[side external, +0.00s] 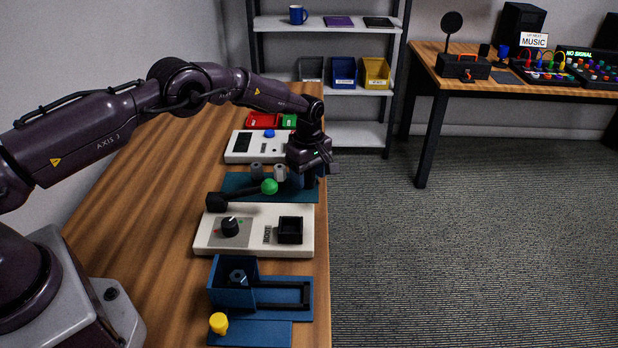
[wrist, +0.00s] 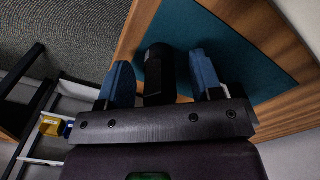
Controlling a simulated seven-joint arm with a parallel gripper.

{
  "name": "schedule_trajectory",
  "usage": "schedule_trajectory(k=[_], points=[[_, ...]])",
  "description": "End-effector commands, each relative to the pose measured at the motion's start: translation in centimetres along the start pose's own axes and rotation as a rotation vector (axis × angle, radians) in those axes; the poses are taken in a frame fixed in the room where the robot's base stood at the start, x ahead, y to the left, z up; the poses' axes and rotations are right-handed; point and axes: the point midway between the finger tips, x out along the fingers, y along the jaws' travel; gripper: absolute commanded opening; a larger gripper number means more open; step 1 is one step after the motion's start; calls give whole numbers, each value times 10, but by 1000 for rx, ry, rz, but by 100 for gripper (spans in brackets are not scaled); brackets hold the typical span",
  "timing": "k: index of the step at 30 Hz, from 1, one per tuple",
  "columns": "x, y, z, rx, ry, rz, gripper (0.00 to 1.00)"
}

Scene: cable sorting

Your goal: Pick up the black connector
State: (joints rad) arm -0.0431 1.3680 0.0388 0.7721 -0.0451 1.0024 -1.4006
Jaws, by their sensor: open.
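The black connector (wrist: 158,68) is a dark, rounded block on the teal mat (wrist: 225,50) in the wrist view. My gripper (wrist: 161,62) is open, with one blue finger on each side of the connector. The connector lies between the fingers, and gaps show at its sides, the left one narrow. In the side view my gripper (side external: 309,170) points down over the right end of the teal mat (side external: 240,182). A dark shape under it there is probably the connector, but the gripper partly hides it.
A lever with a green ball (side external: 269,187) is close by. A white panel with a knob (side external: 208,240) lies in front, another white panel (side external: 230,152) behind. A blue holder (side external: 222,297) is near the front. The table's right edge is close.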

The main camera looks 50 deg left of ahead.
Motion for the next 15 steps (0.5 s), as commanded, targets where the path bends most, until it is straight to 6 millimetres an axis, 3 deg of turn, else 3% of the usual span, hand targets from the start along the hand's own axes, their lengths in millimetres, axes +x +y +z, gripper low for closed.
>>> schedule_trajectory(k=[8,15], points=[[2,0,0,0,0,1,57],[2,0,0,0,0,1,5]])
